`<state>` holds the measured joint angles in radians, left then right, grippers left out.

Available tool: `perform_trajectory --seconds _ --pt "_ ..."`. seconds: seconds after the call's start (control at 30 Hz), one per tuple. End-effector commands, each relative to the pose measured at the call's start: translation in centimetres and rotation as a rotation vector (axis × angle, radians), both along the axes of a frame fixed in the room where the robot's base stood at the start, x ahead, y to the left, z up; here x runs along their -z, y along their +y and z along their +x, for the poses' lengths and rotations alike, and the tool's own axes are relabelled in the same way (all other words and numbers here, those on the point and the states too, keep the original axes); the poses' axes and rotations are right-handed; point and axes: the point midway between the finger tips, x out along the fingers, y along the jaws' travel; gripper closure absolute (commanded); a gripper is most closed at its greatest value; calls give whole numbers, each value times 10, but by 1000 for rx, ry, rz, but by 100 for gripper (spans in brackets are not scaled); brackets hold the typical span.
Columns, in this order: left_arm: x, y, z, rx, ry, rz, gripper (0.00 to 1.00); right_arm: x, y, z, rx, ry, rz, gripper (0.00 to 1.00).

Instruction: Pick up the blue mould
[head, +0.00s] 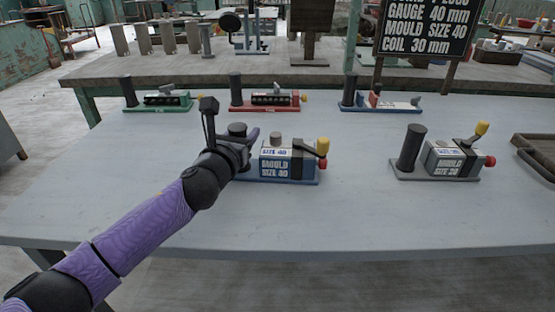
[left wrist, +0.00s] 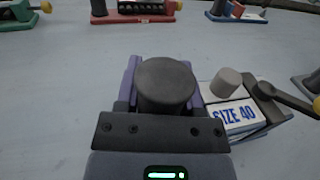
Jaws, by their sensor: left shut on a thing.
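The blue mould (head: 274,168), marked "MOULD SIZE 40", stands on its blue base near the middle of the table. Its white "SIZE 40" top also shows in the left wrist view (left wrist: 236,115). My left gripper (head: 240,137) is shut on the dark upright post (left wrist: 165,84) at the left end of the blue mould, with a purple finger on each side of it. The mould's base appears to rest on the table. The lower part of the post is hidden by the gripper. My right gripper is not in view.
A grey mould (head: 455,160) marked "MOULD SIZE 30" stands to the right. Green (head: 165,99), red (head: 270,99) and blue-and-red (head: 385,102) devices stand along the back of the table. A dark tray (head: 537,150) is at the right edge. The front of the table is clear.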

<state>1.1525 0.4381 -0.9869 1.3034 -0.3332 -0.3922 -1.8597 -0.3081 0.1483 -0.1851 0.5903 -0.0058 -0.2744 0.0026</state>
Motion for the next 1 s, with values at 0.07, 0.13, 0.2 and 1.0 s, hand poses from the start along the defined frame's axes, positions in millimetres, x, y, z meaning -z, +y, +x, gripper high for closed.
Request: perform_trajectory --seconds 0.07,0.13,0.2,1.0 --pt "0 0 0 0 1 0 100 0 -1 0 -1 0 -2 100" --pt "0 0 0 0 1 0 100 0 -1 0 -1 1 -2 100" --pt "0 0 0 0 1 0 100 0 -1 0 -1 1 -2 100" --pt "-96 0 0 0 -3 -2 100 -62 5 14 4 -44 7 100"
